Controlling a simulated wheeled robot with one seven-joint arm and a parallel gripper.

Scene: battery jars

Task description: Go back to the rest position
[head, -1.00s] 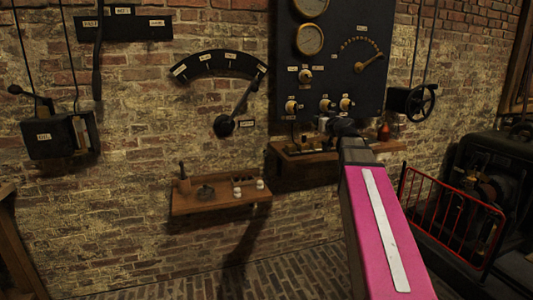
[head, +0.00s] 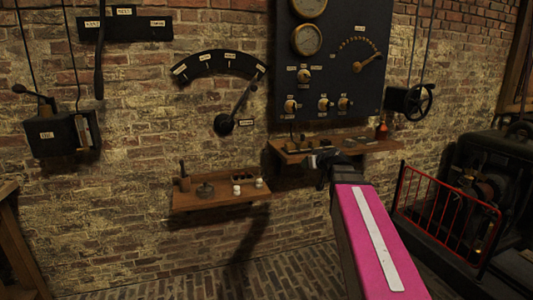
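My gripper (head: 322,158) shows small and dark at the far end of my pink arm. It is just in front of the right wooden shelf (head: 372,148), at about its front edge in the picture. Its fingers are too small and dark to tell whether they are open or shut, and I cannot tell whether anything is between them.
A dark panel (head: 343,75) with gauges and knobs hangs above the right shelf. A lower shelf (head: 222,199) with small items is to the left. A red railing (head: 445,215) guards dark machinery at the right. Brick floor lies open below the left shelf.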

